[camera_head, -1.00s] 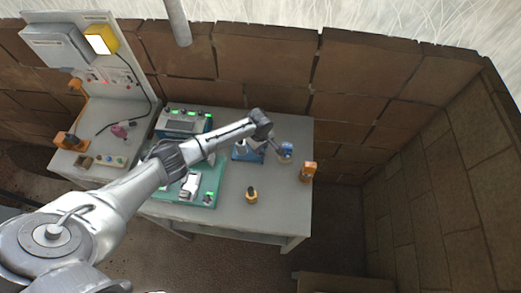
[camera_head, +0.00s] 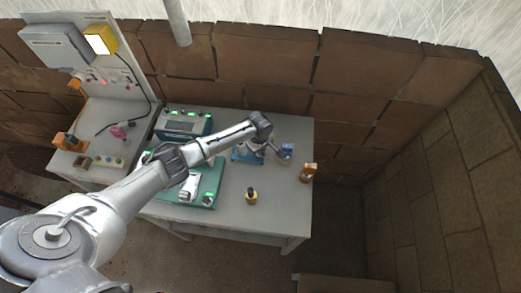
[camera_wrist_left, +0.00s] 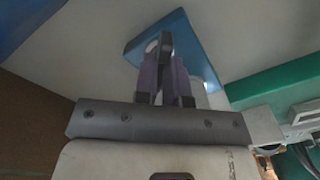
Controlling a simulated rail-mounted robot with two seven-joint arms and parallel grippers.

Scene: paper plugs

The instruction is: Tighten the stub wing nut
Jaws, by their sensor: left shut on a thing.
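The nut's wings and thread are not clearly visible. My right gripper is not in view.
A green tray (camera_head: 212,190) with devices lies left of the gripper, and a green-framed unit (camera_head: 185,122) stands behind it. A yellow-black item (camera_head: 251,196) and an orange item (camera_head: 308,172) stand on the grey bench (camera_head: 280,215). The front right of the bench is clear.

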